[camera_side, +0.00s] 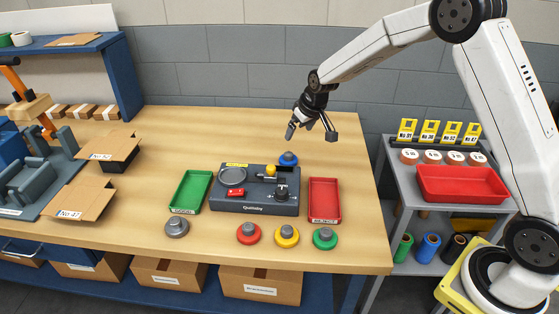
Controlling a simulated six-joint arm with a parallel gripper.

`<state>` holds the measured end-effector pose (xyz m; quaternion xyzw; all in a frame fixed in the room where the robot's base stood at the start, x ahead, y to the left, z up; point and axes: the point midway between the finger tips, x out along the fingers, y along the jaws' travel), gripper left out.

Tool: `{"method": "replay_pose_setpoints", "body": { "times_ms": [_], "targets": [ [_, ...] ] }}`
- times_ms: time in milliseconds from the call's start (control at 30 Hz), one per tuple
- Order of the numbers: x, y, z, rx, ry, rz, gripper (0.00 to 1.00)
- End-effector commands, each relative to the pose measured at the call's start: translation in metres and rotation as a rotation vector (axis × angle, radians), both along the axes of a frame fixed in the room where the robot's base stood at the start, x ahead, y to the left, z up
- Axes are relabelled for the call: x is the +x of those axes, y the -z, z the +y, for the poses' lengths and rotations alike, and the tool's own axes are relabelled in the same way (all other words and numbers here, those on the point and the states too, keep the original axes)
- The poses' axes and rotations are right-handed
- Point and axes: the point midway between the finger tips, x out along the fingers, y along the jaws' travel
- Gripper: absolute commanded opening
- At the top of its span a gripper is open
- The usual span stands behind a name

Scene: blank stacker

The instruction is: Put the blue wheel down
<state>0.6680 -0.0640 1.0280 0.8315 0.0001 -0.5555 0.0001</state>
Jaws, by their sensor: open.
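The blue wheel (288,159) rests on the wooden table just behind the dark grey test station (256,203), with its grey hub facing up. My gripper (310,137) is open and empty. It hangs above and slightly to the right of the blue wheel, apart from it, with its fingers spread.
A green tray (190,191) and a red tray (324,200) flank the station. Grey (177,228), red (248,234), yellow (287,236) and green (325,238) wheels stand along the front. The table behind is clear.

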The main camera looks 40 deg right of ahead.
Motion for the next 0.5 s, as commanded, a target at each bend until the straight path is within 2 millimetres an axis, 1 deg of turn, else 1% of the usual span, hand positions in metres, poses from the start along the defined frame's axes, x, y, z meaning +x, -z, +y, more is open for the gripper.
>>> {"method": "replay_pose_setpoints", "body": {
  "times_ms": [167,267,367,467,500],
  "targets": [
    [0.000,0.000,0.000,0.000,0.000,0.000,1.00],
    [-0.004,-0.002,0.002,0.000,0.000,0.002,1.00],
    [-0.014,-0.004,0.006,0.001,-0.001,0.009,1.00],
    [-0.030,-0.007,0.012,0.000,-0.002,0.020,1.00],
    [-0.038,-0.009,0.015,0.001,-0.001,0.026,1.00]
  ]
}}
